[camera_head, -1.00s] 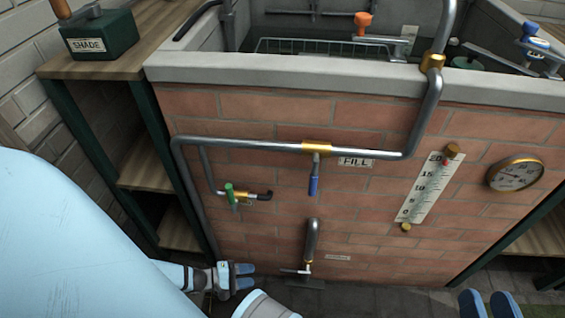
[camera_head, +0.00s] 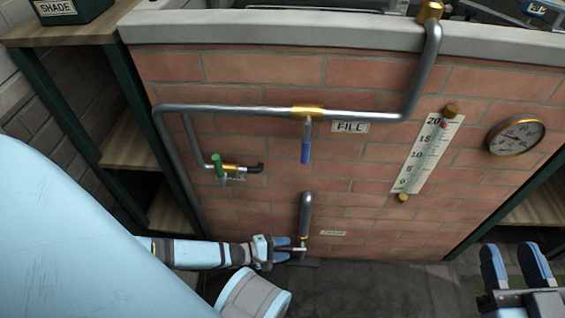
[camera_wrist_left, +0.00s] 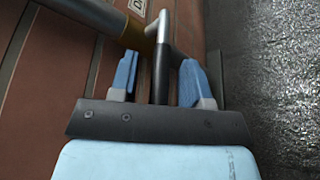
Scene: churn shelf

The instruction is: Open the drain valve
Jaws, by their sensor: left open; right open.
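The drain valve is on a short grey pipe (camera_head: 305,213) low on the brick wall. Its thin metal lever handle (camera_wrist_left: 162,62) has a dark grip and shows between my left fingers in the left wrist view. In the head view my left gripper (camera_head: 298,247) is at the lever, partly covering it. My left gripper is open, with one blue finger on each side of the handle (camera_wrist_left: 162,85); it does not look clamped. My right gripper (camera_head: 516,265) is open and empty at the lower right, away from the valve.
Above are the fill pipe with its blue handle (camera_head: 305,151) and a small green-handled valve (camera_head: 217,165). A thermometer scale (camera_head: 428,153) and a round gauge (camera_head: 515,136) are on the wall's right. Shelving (camera_head: 130,150) stands left. Dark floor (camera_head: 370,285) is clear in front.

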